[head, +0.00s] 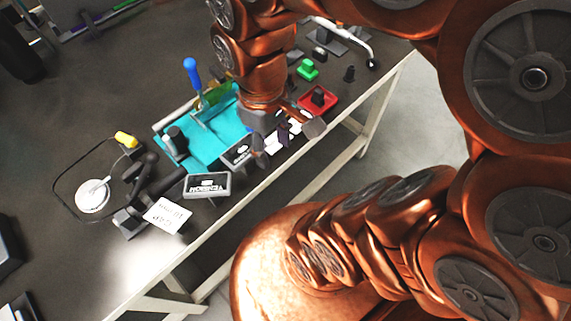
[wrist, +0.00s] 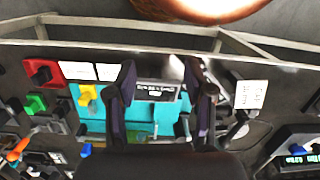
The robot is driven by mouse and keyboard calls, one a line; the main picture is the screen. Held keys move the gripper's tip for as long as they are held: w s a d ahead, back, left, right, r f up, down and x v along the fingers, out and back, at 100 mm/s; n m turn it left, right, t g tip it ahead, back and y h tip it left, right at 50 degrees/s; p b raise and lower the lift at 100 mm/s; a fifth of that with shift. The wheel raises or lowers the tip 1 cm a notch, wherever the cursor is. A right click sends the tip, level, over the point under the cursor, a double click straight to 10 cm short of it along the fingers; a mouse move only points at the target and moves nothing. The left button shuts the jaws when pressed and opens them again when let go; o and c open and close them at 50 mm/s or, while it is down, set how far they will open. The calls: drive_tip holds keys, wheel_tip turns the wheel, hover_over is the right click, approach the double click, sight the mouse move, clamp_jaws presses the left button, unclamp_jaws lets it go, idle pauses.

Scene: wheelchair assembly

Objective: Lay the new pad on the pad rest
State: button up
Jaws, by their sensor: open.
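My gripper (head: 285,133) is open and empty, pointing down above the front edge of the workbench. In the wrist view its two fingers (wrist: 160,66) stand wide apart, with a dark block with a white-lettered label (wrist: 155,90) seen between them. This block also shows in the head view (head: 240,152), close to the left finger. A second labelled grey block (head: 207,186) lies to its left near the front edge. I cannot tell which piece is the new pad or which is the pad rest. No contact between the fingers and any piece is visible.
Red (head: 318,98) and green (head: 307,69) blocks stand to the right. A white lettered card (head: 167,215) and a white disc with a cable (head: 93,196) are at left. Bare bench (head: 60,255) lies front left.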

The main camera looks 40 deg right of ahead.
drive_tip(key=s+m, duration=0.1)
drive_tip(key=s+f+m, duration=0.1)
drive_tip(key=s, duration=0.1)
drive_tip(key=s+m, duration=0.1)
drive_tip(key=shift+s+a+f, duration=0.2)
drive_tip(key=shift+s+a, duration=0.05)
wheel_tip(320, 180, up, 3)
drive_tip(key=p, duration=0.3)
idle(0.7)
